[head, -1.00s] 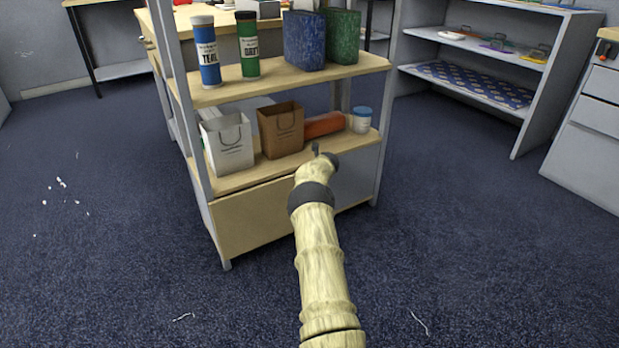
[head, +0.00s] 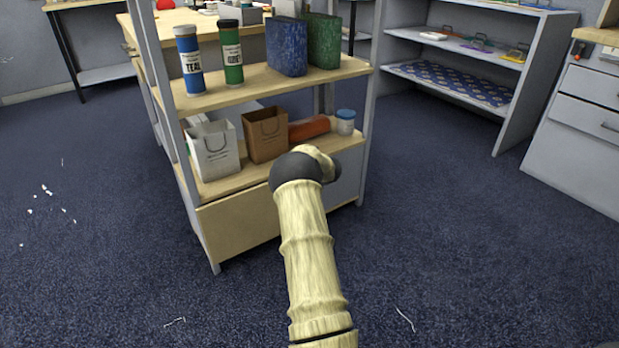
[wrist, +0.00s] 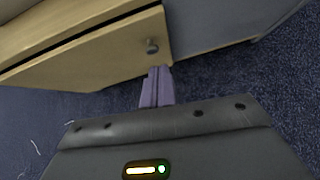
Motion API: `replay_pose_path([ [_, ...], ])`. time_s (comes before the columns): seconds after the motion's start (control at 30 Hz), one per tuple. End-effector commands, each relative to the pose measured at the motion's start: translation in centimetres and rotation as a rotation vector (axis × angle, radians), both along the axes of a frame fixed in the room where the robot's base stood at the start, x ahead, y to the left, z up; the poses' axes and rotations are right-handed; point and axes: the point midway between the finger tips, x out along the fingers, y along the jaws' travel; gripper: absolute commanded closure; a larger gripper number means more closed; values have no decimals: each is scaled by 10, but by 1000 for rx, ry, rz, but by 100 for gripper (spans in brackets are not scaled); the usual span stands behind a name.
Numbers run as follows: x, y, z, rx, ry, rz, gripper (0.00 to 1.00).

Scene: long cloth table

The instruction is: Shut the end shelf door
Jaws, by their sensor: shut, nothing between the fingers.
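The end shelf's door (head: 240,222) is a pale wood panel under the lower shelf board, and my arm covers its right part in the head view. In the wrist view the door (wrist: 100,58) has a small round grey knob (wrist: 152,46) near its right edge. A dark gap runs along the door's top edge; how far it stands open is hard to tell. My gripper (wrist: 157,74) is shut and empty, its fingertips just below the knob near the door's lower right corner. I cannot tell whether they touch the door. The gripper is hidden in the head view.
The end shelf's boards hold a white bag (head: 214,150), a brown bag (head: 266,134), a red roll (head: 309,130), a white jar (head: 345,123) and bottles above. A grey panel (head: 347,180) lies right of the door.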

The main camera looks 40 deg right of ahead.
Motion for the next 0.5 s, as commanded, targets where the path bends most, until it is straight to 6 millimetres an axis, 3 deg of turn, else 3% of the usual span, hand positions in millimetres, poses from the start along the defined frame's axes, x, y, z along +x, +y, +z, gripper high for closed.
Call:
replay_pose_path([
  [0.13, -15, 2, 18, 2, 0, 1, 100],
  [0.5, -22, 4, 22, 1, 1, 4, 100],
])
